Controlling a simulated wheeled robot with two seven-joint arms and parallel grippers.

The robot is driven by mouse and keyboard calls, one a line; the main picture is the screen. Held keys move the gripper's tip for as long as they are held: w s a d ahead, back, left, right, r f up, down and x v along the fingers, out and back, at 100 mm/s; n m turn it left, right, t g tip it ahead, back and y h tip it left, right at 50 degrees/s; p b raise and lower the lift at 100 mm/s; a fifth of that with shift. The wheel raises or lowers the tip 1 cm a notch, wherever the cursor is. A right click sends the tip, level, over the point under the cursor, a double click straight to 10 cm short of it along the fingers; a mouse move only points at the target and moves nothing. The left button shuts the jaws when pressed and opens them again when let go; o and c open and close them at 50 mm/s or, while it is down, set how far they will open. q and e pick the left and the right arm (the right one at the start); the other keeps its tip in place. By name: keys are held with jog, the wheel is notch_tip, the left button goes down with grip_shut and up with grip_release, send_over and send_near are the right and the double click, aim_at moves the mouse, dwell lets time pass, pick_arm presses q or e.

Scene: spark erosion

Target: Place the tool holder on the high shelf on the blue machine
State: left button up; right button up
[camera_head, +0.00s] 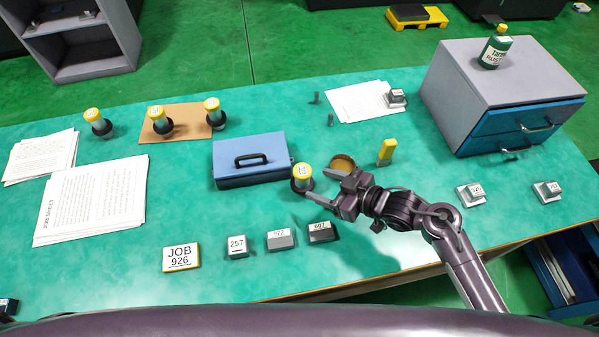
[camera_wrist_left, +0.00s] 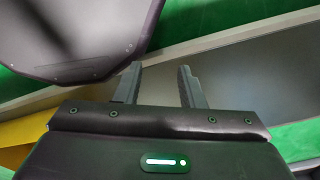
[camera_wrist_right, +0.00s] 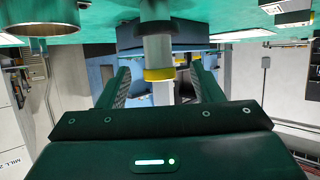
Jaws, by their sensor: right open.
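A tool holder (camera_head: 302,172) with a yellow cap and dark ring stands upright on the green table, right of the blue toolbox. My right gripper (camera_head: 320,187) is open, its fingers at the holder's right side. In the right wrist view, which is upside down, the holder (camera_wrist_right: 158,57) shows between the open fingers (camera_wrist_right: 160,85); contact cannot be told. Similar holders stand at the left, one (camera_head: 98,121) on the table and two (camera_head: 160,121) (camera_head: 214,112) at a brown board. My left gripper (camera_wrist_left: 158,75) is open and empty. I cannot make out the blue machine's high shelf.
The blue toolbox (camera_head: 250,172) is left of the holder. A round brown-topped container (camera_head: 342,162) and a yellow block (camera_head: 387,150) are close behind my right gripper. Labelled blocks (camera_head: 280,239) line the front. A drawer cabinet (camera_head: 470,95) stands at the right.

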aim_at(302, 175)
jog(key=shift+x, duration=0.8)
jog(key=shift+w+a, duration=0.2)
jog(key=shift+a, duration=0.05)
jog(key=shift+w+a+p, duration=0.75)
jog(key=shift+a+p, duration=0.1)
jog(key=x, duration=0.2)
jog(key=shift+w+a+f, duration=0.15)
jog(key=shift+f, duration=0.1)
jog(key=shift+a+f, duration=0.1)
jog(key=shift+a, duration=0.05)
jog(key=c, duration=1.2)
pick_arm(q)
jog(key=shift+s+d+r, duration=0.1)
jog(key=shift+s+r, duration=0.05)
jog(key=shift+r, duration=0.35)
jog(key=shift+s+d+r, duration=0.1)
jog(key=shift+r, duration=0.35)
pick_arm(e)
grip_shut()
